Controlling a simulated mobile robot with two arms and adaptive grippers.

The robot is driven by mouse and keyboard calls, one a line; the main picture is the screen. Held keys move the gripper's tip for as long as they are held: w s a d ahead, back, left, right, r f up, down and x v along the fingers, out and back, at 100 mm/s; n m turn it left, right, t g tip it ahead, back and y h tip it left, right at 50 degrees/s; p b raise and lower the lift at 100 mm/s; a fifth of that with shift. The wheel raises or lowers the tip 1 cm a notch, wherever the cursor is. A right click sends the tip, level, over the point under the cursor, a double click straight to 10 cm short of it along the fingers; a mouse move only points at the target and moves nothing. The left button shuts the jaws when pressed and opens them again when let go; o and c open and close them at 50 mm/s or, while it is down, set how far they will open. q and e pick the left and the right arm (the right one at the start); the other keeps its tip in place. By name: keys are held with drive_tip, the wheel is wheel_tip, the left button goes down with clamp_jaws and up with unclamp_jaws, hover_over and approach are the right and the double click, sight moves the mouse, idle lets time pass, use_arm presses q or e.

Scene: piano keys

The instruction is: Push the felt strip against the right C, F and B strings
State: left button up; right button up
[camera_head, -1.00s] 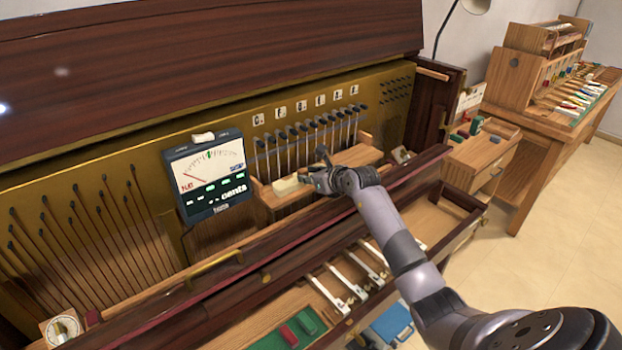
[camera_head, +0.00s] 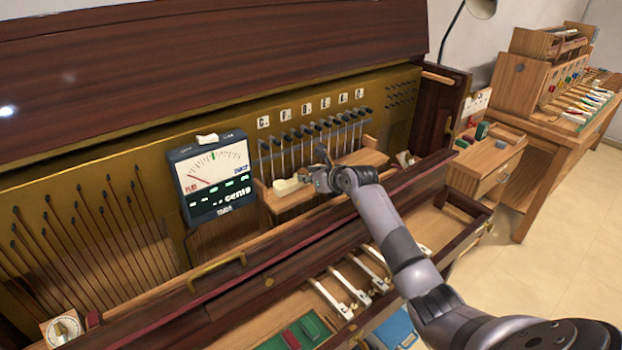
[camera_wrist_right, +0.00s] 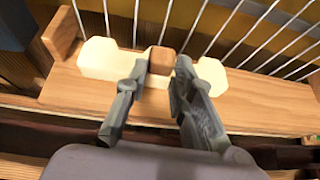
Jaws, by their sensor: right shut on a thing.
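The cream felt strip (camera_wrist_right: 105,62) lies on a wooden ledge (camera_wrist_right: 265,105) in front of the strings, with a small wooden block (camera_wrist_right: 160,60) at its middle. Its left end (camera_head: 287,187) shows in the head view. My right gripper (camera_wrist_right: 155,85) is shut on the wooden block, one finger on each side. It also shows in the head view (camera_head: 322,180), at the strip. Thin strings (camera_wrist_right: 230,30) rise right behind the strip; I cannot tell whether it touches them. The string labels (camera_head: 311,107) are above. My left gripper is out of view.
A tuner meter (camera_head: 213,180) stands left of the ledge. A raised wooden block (camera_head: 365,160) is at the ledge's right. The dark red piano rail (camera_head: 270,255) runs in front, below my right arm. Another string set (camera_head: 85,240) is at the left.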

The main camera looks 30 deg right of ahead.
drive_tip(key=shift+w+b, duration=0.45)
drive_tip(key=shift+w, duration=0.35)
drive_tip(key=o, duration=1)
drive_tip(key=shift+s, duration=0.1)
drive_tip(key=shift+s+r+p, duration=0.3)
drive_tip(key=shift+s+p, duration=0.3)
drive_tip(key=shift+p, duration=0.2)
drive_tip(key=s+p, duration=0.1)
drive_tip(key=s, duration=0.1)
drive_tip(key=s+r+p, duration=0.1)
drive_tip(key=s+p, duration=0.2)
drive_tip(key=s, duration=0.1)
drive_tip(key=shift+s+d+r, duration=0.25)
drive_tip(key=shift+s, duration=0.15)
drive_tip(key=shift+w, duration=0.1)
